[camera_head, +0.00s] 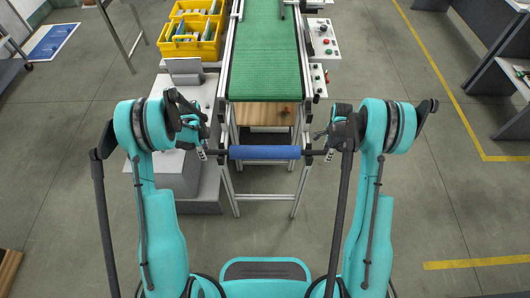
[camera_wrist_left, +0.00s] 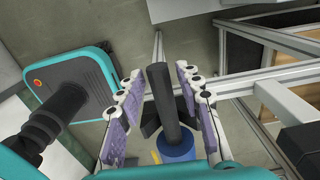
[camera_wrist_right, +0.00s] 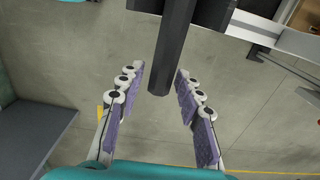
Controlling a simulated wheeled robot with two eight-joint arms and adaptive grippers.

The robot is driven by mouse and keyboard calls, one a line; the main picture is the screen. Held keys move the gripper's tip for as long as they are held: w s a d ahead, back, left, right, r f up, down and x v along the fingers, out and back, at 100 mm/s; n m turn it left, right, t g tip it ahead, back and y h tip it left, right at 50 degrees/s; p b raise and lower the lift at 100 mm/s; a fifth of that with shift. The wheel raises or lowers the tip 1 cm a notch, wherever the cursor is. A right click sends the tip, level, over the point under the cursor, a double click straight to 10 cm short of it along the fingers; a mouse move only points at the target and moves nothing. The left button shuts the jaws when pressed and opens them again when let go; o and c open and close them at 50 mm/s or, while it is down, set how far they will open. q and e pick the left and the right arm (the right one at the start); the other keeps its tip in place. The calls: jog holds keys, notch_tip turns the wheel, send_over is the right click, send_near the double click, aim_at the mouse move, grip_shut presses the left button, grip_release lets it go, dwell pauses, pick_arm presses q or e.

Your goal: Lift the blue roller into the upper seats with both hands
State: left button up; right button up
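The blue roller (camera_head: 265,152) lies level across the front of the conveyor frame, below the green belt, with a dark shaft end on each side. My left gripper (camera_head: 204,152) is at its left end. In the left wrist view the dark shaft (camera_wrist_left: 162,95) stands between the spread fingers, with gaps on both sides, and part of the blue roller (camera_wrist_left: 178,150) shows. My right gripper (camera_head: 325,153) is at the right end. In the right wrist view its fingers (camera_wrist_right: 160,72) are spread around a dark bar (camera_wrist_right: 172,50); no blue shows there. The upper seats cannot be made out.
The conveyor with its green belt (camera_head: 265,60) stands ahead on a metal frame. Yellow bins (camera_head: 190,38) stand at its left, and a panel with buttons (camera_head: 322,38) at its right. A grey stepped unit (camera_head: 205,185) is near my left arm. Open floor lies to the right.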

pick_arm(q)
grip_shut()
pick_arm(e)
grip_shut()
pick_arm(q)
jog(key=shift+r, duration=0.1)
pick_arm(e)
jog(key=shift+r, duration=0.1)
